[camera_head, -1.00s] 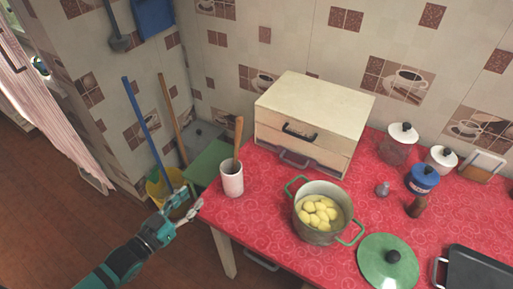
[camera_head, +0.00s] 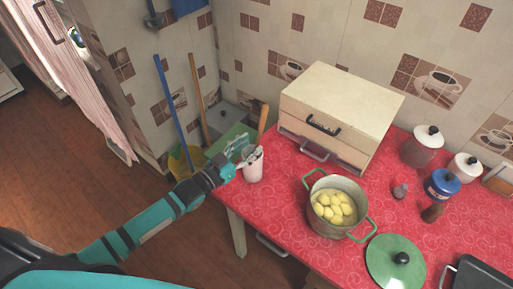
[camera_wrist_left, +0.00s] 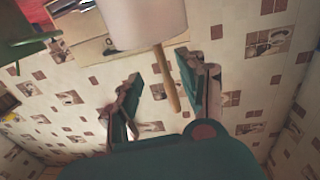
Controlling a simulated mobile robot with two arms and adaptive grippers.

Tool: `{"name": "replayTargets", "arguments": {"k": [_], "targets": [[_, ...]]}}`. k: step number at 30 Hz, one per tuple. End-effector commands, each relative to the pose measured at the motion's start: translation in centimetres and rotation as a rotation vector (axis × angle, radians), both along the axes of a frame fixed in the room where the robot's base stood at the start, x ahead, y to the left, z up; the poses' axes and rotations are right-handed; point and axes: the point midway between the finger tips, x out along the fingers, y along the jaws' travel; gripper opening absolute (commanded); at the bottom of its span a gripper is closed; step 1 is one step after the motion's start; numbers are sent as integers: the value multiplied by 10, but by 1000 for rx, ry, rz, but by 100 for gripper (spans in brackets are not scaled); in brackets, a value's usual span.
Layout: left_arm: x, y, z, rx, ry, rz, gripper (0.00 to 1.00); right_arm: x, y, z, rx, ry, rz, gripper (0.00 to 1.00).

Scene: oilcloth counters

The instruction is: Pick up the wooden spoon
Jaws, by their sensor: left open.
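The wooden spoon (camera_head: 263,121) stands in a white cup (camera_head: 253,168) near the left end of the red counter, only its handle showing above the rim. My left gripper (camera_head: 242,153) is open, just left of the cup at rim height. In the left wrist view, which looks upside down, the spoon handle (camera_wrist_left: 171,84) points down from the white cup (camera_wrist_left: 145,22) and appears between the two spread fingers of my left gripper (camera_wrist_left: 160,72). The fingers do not visibly close on it. The spoon's lower end is hidden in the cup. My right gripper is not in view.
A cream drawer box (camera_head: 343,105) stands behind the cup. A pot of potatoes (camera_head: 335,228) and its green lid (camera_head: 395,262) are to the right. Several jars stand farther right. The floor is open left of the counter.

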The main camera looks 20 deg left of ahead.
Motion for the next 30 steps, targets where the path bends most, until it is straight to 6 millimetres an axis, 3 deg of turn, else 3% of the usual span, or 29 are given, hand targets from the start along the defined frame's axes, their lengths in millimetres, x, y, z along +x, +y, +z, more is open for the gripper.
{"name": "replayTargets", "arguments": {"k": [9, 18, 27, 30], "targets": [[41, -15, 1, 0, -2, 1, 41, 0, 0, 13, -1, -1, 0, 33], [46, -18, -1, 0, -1, 0, 41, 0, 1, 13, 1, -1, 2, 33], [46, -17, -1, 0, -1, 0, 3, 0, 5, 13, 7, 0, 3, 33], [46, -17, -1, 0, -1, 0, 0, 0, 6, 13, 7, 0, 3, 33]]}}
